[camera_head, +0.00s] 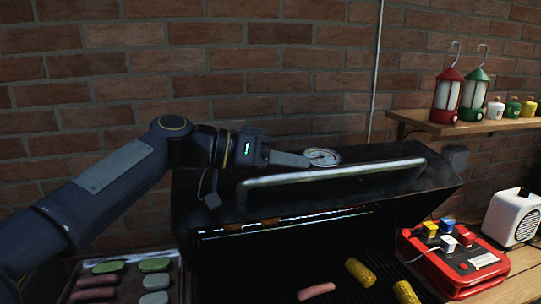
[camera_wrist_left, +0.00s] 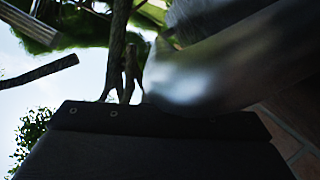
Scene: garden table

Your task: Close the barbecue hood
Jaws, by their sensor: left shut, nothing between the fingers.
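The dark barbecue hood (camera_head: 400,172) is raised above the grill (camera_head: 260,272), and the grate beneath it is exposed. A pale metal bar handle (camera_head: 340,174) runs along the hood's front, and a round thermometer (camera_head: 322,157) sits behind it. My left gripper (camera_head: 306,160) is shut and empty at the hood, just above and behind the left part of the handle. In the left wrist view its dark fingers (camera_wrist_left: 150,125) fill the bottom, and a large blurred metal tube, apparently the handle (camera_wrist_left: 230,60), is very close. Contact cannot be told. My right gripper is not in view.
Corn cobs (camera_head: 360,272) and a sausage (camera_head: 316,291) lie on the grate. A food tray (camera_head: 178,278) is at left. A red case (camera_head: 455,262) and white speaker (camera_head: 514,218) stand at right, below a wooden shelf (camera_head: 450,127) with lanterns. A brick wall (camera_head: 250,70) is behind.

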